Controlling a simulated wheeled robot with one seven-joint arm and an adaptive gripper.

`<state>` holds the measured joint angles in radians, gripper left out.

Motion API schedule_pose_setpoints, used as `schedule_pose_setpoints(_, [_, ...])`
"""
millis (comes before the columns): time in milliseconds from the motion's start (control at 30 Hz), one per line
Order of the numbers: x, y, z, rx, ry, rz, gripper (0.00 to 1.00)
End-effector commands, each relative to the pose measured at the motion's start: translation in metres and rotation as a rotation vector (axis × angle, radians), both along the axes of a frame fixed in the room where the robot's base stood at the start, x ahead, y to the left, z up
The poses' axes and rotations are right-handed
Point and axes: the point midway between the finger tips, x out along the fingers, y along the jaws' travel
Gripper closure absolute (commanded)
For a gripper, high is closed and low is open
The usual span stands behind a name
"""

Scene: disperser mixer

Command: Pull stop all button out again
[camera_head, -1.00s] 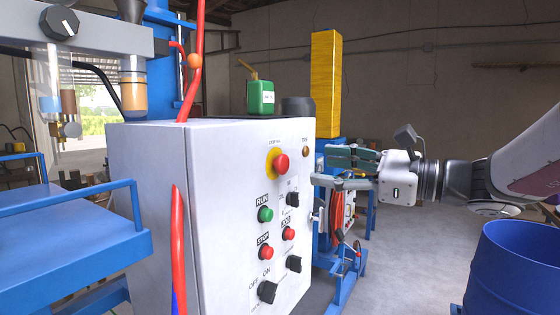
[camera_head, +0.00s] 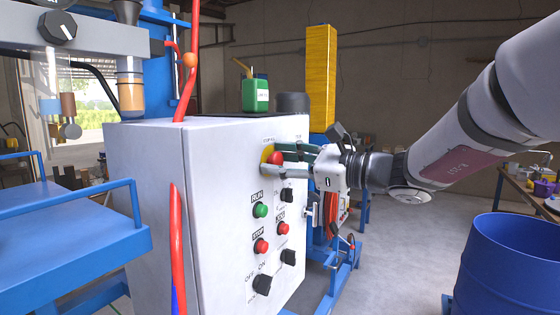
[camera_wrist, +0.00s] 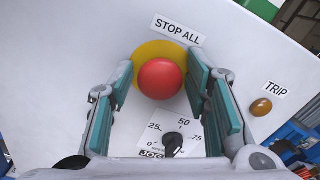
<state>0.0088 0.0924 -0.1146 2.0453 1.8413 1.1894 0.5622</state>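The stop all button is a red mushroom head (camera_wrist: 160,79) on a yellow round plate (camera_wrist: 178,50), under a "STOP ALL" label, in the wrist view. In the head view the red button (camera_head: 276,158) is at the upper part of the grey control box (camera_head: 160,180). My gripper (camera_wrist: 163,88) is open, with one teal-padded finger on each side of the button in the wrist view. In the head view my gripper (camera_head: 288,158) reaches the panel from the right, its fingers partly overlapping the button's edge. I cannot tell whether the pads touch the red head.
A speed dial (camera_wrist: 172,144) sits just below the button, and an amber trip light (camera_wrist: 261,107) is to its right. Green (camera_head: 260,210) and red buttons and black knobs lie lower on the panel. A blue drum (camera_head: 508,270) stands at the right.

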Motion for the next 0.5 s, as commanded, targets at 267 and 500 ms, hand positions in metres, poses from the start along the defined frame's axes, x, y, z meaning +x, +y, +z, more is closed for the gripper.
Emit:
schedule_pose_setpoints(267, [0.0, 0.0, 0.0, 0.0, 0.0, 0.0, 1.0])
schedule_pose_setpoints(500, [-0.008, -0.011, 0.0, -0.001, 0.0, 0.002, 1.0])
